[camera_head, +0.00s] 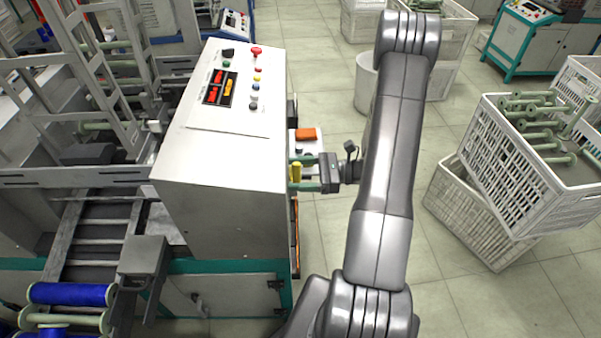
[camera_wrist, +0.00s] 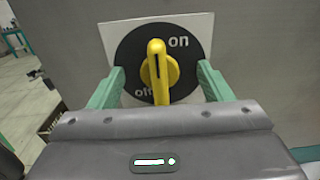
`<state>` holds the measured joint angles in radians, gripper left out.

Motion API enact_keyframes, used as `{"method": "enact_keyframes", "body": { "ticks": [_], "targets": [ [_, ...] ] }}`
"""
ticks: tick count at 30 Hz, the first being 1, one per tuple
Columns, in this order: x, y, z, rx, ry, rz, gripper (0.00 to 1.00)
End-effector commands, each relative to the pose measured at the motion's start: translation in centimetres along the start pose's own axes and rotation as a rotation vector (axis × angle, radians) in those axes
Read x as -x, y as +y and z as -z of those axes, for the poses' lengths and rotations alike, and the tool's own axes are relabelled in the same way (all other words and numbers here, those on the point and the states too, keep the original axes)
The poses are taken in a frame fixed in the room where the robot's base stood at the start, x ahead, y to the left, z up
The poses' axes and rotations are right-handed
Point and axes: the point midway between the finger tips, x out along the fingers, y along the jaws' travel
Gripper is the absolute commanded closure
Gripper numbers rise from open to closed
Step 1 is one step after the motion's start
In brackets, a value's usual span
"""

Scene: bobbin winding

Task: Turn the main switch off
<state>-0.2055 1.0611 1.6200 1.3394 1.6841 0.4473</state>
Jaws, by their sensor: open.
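The main switch is a yellow handle (camera_wrist: 158,72) on a black round plate (camera_wrist: 128,55) with a white square backing, fixed to a grey cabinet side. In the wrist view the handle stands nearly upright, with a dark mark near its top. "On" is printed to its upper right and "off" to its lower left, partly covered. My gripper (camera_wrist: 161,78) is open, with one green finger on each side of the handle and a visible gap to both. In the head view my gripper (camera_head: 304,173) reaches the cabinet's right side, where the yellow handle (camera_head: 296,171) shows between the fingers.
The cabinet (camera_head: 225,175) carries a sloped panel with buttons and a red knob (camera_head: 256,52). An orange object (camera_head: 306,134) lies just behind my gripper. White crates (camera_head: 500,165) with green bobbins stand at the right. Tiled floor between is clear.

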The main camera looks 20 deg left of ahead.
Motion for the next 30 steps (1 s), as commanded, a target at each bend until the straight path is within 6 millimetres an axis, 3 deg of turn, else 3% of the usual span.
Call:
{"method": "enact_keyframes", "body": {
  "ticks": [3, 12, 30],
  "targets": [
    [-0.03, 0.00, -0.01, 0.000, 0.000, 0.000, 0.29],
    [-0.03, -0.01, 0.00, 0.000, 0.000, 0.000, 0.88],
    [-0.02, -0.03, 0.28, 0.178, 0.000, 0.000, 0.89]
  ]
}}
